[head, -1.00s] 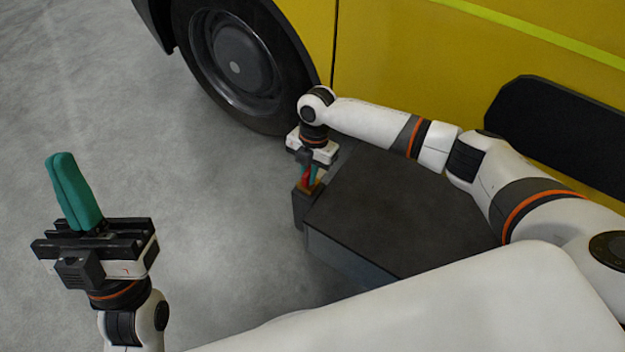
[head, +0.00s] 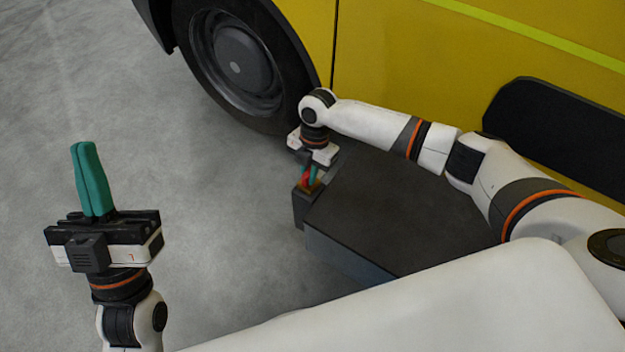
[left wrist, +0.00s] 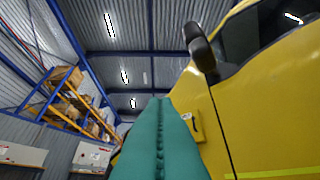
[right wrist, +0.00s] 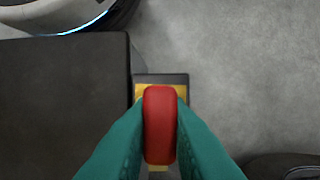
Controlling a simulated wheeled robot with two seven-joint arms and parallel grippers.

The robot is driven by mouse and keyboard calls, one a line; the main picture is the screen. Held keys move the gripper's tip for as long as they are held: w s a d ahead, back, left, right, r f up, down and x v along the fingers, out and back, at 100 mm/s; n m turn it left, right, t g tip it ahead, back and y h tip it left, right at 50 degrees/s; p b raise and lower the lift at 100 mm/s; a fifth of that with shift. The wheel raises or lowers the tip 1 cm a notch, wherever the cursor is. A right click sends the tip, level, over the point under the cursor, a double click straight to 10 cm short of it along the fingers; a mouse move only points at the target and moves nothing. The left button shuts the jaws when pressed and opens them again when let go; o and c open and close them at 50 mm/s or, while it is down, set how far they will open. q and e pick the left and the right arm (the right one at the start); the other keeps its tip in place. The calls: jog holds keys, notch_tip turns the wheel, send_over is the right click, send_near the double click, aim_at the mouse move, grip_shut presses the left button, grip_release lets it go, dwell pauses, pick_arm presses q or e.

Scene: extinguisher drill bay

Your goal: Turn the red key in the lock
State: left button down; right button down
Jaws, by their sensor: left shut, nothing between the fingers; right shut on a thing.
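The red key (right wrist: 159,125) stands between the green fingers of my right gripper (right wrist: 160,135) in the right wrist view, and the fingers are shut on it. Below it is the lock (right wrist: 145,92), a yellow-topped dark block. In the head view my right gripper (head: 310,174) points down over the lock block (head: 303,208), with a bit of red (head: 304,180) showing between the fingers. The key's lower end is hidden. My left gripper (head: 84,146) points upward at the left, shut and empty; its fingers (left wrist: 160,120) touch along their length in the left wrist view.
A dark flat-topped box (head: 400,210) stands right beside the lock. Behind is a yellow vehicle (head: 400,60) with a black wheel (head: 235,60). Grey floor (head: 215,230) lies clear between my grippers. The left wrist view shows a blue-framed rack (left wrist: 75,95) with boxes.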

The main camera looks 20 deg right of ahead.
jog(key=shift+m+p, duration=0.7)
jog(key=shift+p, duration=0.1)
pick_arm(q)
jog(key=w+f+g+y+p, duration=0.1)
jog(key=w+f+g+y, duration=0.1)
jog(key=w+f+g, duration=0.3)
jog(key=shift+w+f+g+y, duration=0.35)
jog(key=shift+f+g, duration=0.55)
jog(key=shift+f, duration=0.6)
pick_arm(e)
jog(key=shift+m, duration=0.5)
pick_arm(q)
jog(key=shift+f, duration=0.15)
